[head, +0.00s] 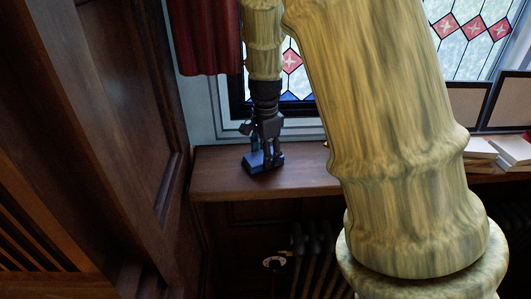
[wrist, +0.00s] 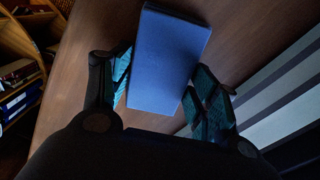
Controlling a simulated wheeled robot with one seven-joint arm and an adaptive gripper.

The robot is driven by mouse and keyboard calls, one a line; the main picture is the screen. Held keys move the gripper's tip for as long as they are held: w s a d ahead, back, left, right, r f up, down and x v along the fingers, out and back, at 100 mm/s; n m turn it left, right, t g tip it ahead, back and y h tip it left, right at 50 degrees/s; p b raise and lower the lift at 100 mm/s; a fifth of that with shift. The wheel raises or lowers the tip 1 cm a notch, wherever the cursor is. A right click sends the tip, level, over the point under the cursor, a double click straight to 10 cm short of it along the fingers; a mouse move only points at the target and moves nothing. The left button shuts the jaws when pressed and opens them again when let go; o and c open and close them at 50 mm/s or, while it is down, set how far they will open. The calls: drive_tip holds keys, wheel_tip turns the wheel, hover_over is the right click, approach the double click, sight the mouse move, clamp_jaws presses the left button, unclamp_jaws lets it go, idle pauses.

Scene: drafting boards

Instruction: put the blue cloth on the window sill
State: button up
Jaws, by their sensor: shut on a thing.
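The blue cloth (head: 260,163) looks like a flat, folded, box-like block. It is at the left part of the wooden window sill (head: 222,178), under my gripper (head: 266,150). In the wrist view, the blue cloth (wrist: 168,58) lies between the two fingers of my gripper (wrist: 160,88), which is shut on it. The cloth is at or just above the sill's top; I cannot tell whether it touches. The sill's brown wood (wrist: 95,25) shows around it in the wrist view. My arm hides the middle of the sill in the head view.
A dark wood panel (head: 120,100) stands close on the left. A red curtain (head: 207,40) hangs above the sill. A radiator (head: 310,255) is below. Bare sill lies left of the cloth.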

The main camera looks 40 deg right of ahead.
drive_tip(key=shift+f, duration=0.15)
drive_tip(key=o, duration=0.9)
drive_tip(key=shift+w+d+f, duration=0.1)
drive_tip(key=shift+w, duration=0.05)
drive_tip(key=shift+o, duration=0.2)
drive_tip(key=shift+r, duration=0.2)
drive_tip(key=shift+r, duration=0.4)
wheel_tip(320, 180, up, 11)
drive_tip(key=b, duration=0.4)
drive_tip(key=shift+r, duration=0.15)
